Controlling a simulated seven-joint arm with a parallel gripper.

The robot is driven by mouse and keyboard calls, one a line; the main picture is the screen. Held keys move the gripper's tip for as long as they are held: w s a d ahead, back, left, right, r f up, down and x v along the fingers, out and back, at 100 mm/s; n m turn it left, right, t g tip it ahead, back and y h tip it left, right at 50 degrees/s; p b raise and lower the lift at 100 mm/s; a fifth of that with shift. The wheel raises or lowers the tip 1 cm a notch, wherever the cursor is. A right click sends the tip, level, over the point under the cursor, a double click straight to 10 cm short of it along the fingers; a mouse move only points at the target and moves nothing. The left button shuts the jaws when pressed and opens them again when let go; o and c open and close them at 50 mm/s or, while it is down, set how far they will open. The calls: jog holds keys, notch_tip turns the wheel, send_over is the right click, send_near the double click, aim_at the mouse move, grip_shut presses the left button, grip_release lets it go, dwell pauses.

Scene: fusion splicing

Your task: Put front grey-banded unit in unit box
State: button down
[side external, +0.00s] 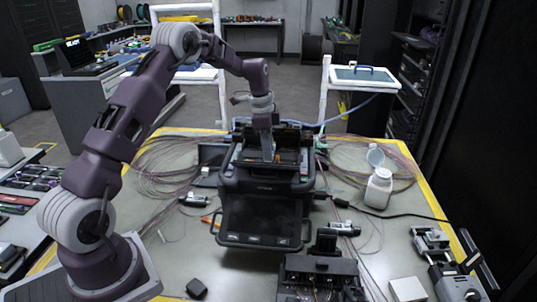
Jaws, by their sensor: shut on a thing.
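My gripper (268,151) points down into the top of the black splicer (262,185) at the middle of the table. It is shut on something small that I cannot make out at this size. A small dark unit with a pale grey band (343,229) lies on the table right of the splicer. A similar small pale and dark unit (194,200) lies left of the splicer. A black open box with small parts inside (318,280) stands at the front edge; I cannot tell whether it is the unit box.
Coiled fibres lie on both sides of the table. The splicer's screen (258,217) tilts toward the front. A metal tool (447,264) sits at the right edge. A black cable crosses the right side.

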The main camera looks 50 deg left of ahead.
notch_tip(320, 180, up, 15)
jog(key=n+y, duration=0.2)
jog(key=n, duration=1.6)
send_over(218, 174)
jog(key=s+d, duration=0.2)
jog(key=d, duration=0.3)
jog(key=f, duration=0.1)
notch_tip(218, 174, down, 29)
jog(key=shift+s+f, duration=0.1)
jog(key=shift+s, duration=0.05)
jog(key=c, duration=1.3)
grip_release()
jog(key=shift+f, duration=0.1)
jog(key=shift+o, duration=0.2)
